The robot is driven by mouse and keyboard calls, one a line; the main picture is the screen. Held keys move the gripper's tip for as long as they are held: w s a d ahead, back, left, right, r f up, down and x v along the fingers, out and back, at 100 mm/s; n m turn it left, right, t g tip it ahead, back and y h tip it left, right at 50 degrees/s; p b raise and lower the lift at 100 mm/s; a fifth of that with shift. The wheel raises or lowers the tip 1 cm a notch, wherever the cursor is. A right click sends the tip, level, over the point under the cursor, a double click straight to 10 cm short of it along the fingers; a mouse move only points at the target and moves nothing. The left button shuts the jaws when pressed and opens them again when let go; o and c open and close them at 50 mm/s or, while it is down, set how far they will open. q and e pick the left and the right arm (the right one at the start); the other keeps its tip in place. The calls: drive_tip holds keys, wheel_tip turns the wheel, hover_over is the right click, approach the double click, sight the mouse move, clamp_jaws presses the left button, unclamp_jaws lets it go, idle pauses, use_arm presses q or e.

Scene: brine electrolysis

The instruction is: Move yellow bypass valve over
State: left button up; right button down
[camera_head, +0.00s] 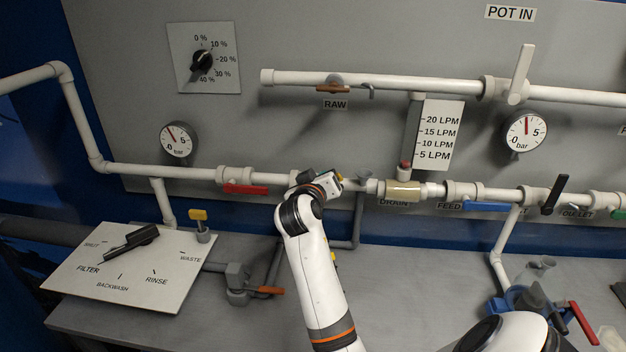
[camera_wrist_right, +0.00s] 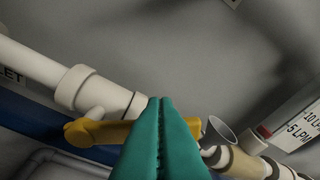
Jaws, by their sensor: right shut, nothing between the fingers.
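A yellow valve handle (camera_wrist_right: 95,132) lies along the white pipe in the right wrist view, with its middle hidden behind my fingers. My right gripper (camera_wrist_right: 160,105) is shut and empty, its teal fingers crossing in front of the handle. I cannot tell whether they touch it. In the head view my right gripper (camera_head: 330,182) is at the lower wall pipe, left of the drain fitting, and hides most of this valve. Another yellow-handled valve (camera_head: 198,216) stands on the bench beside the filter plate. No readable label shows which one is the bypass. My left gripper is not in view.
The flow scale (camera_head: 437,135) is right of my gripper. A red handle (camera_head: 245,189) is to its left, and blue (camera_head: 486,207) and black (camera_head: 555,194) handles are to the right on the same pipe. The upper pipe (camera_head: 420,84) runs above. The bench middle is mostly clear.

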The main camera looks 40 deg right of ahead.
drive_tip(key=shift+s+d+f+m+t+y+b, duration=0.3)
drive_tip(key=shift+f+m, duration=0.3)
drive_tip(key=shift+m, duration=0.25)
drive_tip(key=shift+s+d+f+m+t+y+b, duration=0.1)
drive_tip(key=shift+s+d+f+m+t+y, duration=0.2)
drive_tip(key=shift+s+f+m, duration=0.35)
drive_tip(key=shift+s+d+f+m+t+y+b, duration=0.25)
drive_tip(key=shift+f+m, duration=0.25)
drive_tip(key=shift+m, duration=0.5)
drive_tip(key=shift+w+d, duration=0.1)
drive_tip(key=shift+r, duration=0.1)
